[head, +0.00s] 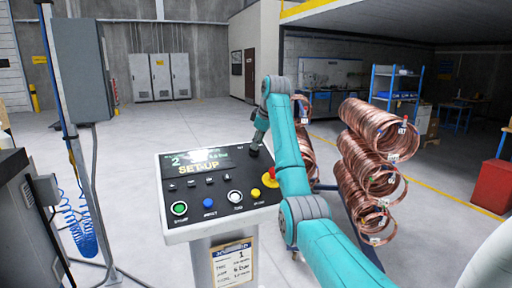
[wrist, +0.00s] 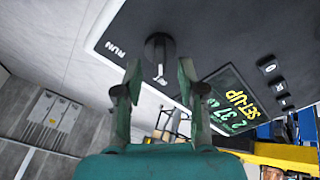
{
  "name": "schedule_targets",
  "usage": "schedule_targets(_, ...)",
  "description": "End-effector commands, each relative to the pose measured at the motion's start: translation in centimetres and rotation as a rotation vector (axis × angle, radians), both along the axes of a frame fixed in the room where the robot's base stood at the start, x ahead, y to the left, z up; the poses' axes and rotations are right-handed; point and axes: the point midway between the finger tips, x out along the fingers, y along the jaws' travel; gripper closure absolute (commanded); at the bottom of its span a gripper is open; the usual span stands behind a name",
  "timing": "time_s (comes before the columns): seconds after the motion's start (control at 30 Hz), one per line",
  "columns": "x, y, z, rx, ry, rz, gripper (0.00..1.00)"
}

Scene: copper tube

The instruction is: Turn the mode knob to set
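The dark round mode knob (wrist: 159,46) shows in the wrist view on the black panel, with a pale pointer mark at its lower side in the picture. The word RUN is printed to its left. The lit display (wrist: 234,103) reads SET-UP; it also shows in the head view (head: 198,160). My gripper (wrist: 160,78) is open, one finger on each side of the knob's line, and I cannot tell whether either finger touches it. In the head view my gripper (head: 255,143) is at the console's far right edge and hides the knob.
The grey console (head: 172,234) carries a green button (head: 179,208), a blue button (head: 208,203), a white button (head: 235,197) and a red emergency button (head: 270,177). Copper coils (head: 372,160) stand on a rack to the right. A grey post (head: 70,130) stands at the left.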

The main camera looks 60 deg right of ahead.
Motion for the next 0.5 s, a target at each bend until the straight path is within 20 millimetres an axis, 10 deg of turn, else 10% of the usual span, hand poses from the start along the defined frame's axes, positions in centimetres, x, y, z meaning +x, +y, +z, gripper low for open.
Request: schedule_targets(0.5, -1.8, 0.8, 3.8, 0.001, -0.001, 0.001, 0.6)
